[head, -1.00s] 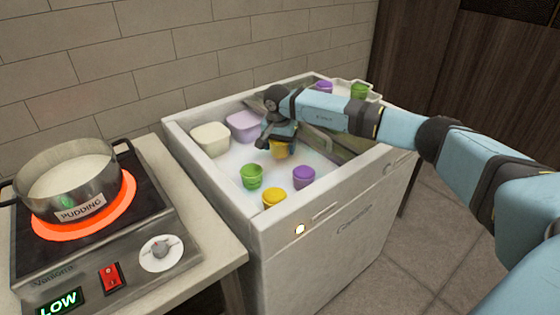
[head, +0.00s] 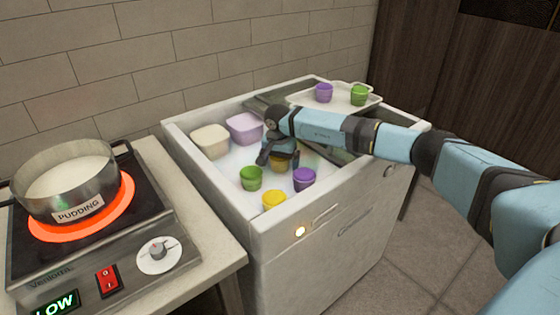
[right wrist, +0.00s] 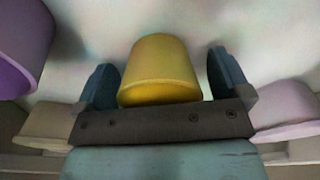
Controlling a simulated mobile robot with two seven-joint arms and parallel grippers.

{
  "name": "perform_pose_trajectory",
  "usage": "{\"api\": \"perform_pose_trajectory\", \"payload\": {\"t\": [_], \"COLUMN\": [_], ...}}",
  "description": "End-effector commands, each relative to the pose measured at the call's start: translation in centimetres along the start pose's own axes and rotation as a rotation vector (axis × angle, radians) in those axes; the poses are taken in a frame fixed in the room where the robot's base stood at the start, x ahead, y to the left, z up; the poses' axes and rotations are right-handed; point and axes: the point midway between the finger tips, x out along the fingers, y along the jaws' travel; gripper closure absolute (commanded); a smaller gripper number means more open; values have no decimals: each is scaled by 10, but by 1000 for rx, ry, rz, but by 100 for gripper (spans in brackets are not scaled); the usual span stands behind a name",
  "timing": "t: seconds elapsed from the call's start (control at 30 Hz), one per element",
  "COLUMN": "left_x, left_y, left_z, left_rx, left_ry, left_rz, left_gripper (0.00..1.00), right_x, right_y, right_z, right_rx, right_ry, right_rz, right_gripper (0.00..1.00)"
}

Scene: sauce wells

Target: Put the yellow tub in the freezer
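The yellow tub (head: 284,164) is low inside the open-topped white freezer (head: 283,222), partly hidden by my right gripper (head: 277,155) in the head view. In the right wrist view the yellow tub (right wrist: 160,70) is between the two fingers of my right gripper (right wrist: 165,80). A narrow gap shows on each side of it, so the gripper looks open around it. A second yellow tub (head: 274,199) is at the freezer's front corner. My left gripper is not in view.
Green (head: 251,178) and purple (head: 304,179) tubs stand near the gripper; cream (head: 210,140) and lilac (head: 245,127) containers are behind. A tray (head: 341,101) with two tubs rests at the back right. A pudding pot (head: 68,180) is on a glowing burner at left.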

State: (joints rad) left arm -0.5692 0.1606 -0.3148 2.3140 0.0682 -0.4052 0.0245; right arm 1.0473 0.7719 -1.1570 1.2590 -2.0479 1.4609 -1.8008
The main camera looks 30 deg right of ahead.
Motion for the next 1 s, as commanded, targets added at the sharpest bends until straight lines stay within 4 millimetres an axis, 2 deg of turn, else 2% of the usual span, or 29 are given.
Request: {"api": "perform_pose_trajectory", "payload": {"t": [0.2,0.33,0.57,0.73,0.9,1.0], "left_x": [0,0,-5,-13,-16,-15], "left_y": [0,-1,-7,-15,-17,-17], "left_z": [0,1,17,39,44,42], "left_rx": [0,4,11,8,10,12], "left_ry": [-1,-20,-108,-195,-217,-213], "left_rz": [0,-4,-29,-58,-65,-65], "left_gripper": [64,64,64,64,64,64], "right_x": [-1,-12,-60,-94,-116,-122], "right_y": [0,0,0,0,0,0], "right_z": [0,-1,-1,-1,-1,-1], "right_rx": [0,0,-1,0,0,0], "right_ry": [0,1,2,2,1,1], "right_rz": [0,-2,-3,-3,-1,-1], "right_gripper": [5,5,5,5,5,5]}}
